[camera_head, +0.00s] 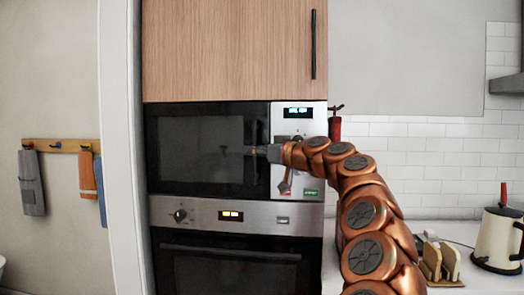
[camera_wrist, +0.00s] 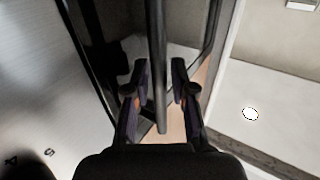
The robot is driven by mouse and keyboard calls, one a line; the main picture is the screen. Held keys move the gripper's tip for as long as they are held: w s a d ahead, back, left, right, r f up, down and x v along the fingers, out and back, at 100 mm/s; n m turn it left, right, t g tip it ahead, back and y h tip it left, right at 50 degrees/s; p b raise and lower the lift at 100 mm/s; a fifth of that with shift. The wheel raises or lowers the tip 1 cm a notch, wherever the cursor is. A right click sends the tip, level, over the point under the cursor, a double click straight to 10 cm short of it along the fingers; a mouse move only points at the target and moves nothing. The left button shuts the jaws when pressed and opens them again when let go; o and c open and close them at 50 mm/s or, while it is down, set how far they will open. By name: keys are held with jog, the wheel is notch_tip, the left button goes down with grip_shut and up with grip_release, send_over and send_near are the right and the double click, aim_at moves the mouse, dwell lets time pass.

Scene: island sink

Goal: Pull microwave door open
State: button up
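The microwave (camera_head: 205,150) is built into the cabinet column, with a dark glass door that looks shut. Its dark vertical handle (camera_head: 254,136) runs along the door's right side, partly hidden by my gripper. My gripper (camera_head: 250,151) reaches in from the right at handle height. In the wrist view the handle (camera_wrist: 157,60) is a dark bar passing between the two fingers of my gripper (camera_wrist: 160,97). The fingers are open, one on each side of the bar, with small visible gaps. Contact with the bar is not visible.
The microwave's control panel (camera_head: 298,120) is right of the door. An oven (camera_head: 235,265) is below, and a wooden cabinet (camera_head: 225,50) is above. A kettle (camera_head: 498,240) and a toast rack with bread (camera_head: 440,262) stand on the right counter. Towels (camera_head: 32,182) hang at left.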

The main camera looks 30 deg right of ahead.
grip_shut()
dwell(0.3)
